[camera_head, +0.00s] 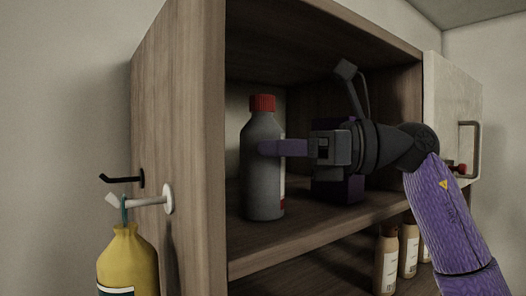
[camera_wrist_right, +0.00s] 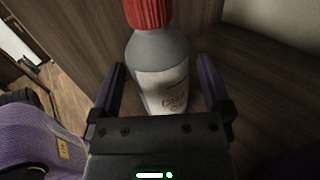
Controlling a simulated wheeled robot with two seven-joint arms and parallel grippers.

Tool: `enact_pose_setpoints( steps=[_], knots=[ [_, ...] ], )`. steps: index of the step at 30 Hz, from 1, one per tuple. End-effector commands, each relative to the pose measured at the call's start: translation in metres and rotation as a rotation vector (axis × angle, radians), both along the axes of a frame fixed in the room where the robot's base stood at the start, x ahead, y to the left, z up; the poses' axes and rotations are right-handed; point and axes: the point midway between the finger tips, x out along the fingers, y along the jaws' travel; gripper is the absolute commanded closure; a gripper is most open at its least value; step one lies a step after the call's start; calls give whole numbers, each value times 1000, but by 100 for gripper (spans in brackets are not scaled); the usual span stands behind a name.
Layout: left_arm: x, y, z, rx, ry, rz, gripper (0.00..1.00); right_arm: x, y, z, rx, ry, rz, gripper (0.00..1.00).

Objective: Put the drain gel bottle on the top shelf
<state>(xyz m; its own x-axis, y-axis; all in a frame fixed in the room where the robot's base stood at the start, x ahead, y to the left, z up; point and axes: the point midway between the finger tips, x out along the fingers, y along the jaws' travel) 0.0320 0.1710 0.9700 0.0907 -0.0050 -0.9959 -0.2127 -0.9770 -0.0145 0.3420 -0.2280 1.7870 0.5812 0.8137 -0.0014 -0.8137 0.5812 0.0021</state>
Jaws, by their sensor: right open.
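The grey drain gel bottle (camera_head: 262,172) with a red cap stands upright on the upper shelf (camera_head: 310,222) of the open wooden cabinet, near its left wall. The wrist view shows the same bottle (camera_wrist_right: 160,75) with its white label. My right gripper (camera_head: 282,148) reaches in from the right at mid-height of the bottle. In the wrist view its two purple fingers (camera_wrist_right: 162,90) are open, one on either side of the bottle, with gaps visible beside it. My left gripper is not in view.
A purple box (camera_head: 338,188) stands on the shelf behind my right gripper. Several brownish bottles (camera_head: 386,262) stand on the lower shelf. The open door (camera_head: 452,95) is at the right. A yellow bottle (camera_head: 127,262) hangs by a white hook outside the left wall.

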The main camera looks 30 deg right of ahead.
Motion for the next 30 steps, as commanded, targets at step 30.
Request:
enact_pose_setpoints(
  steps=[30],
  knots=[
    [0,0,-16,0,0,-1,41,-58,-81,-1,-1,-1,1,0]
  ],
)
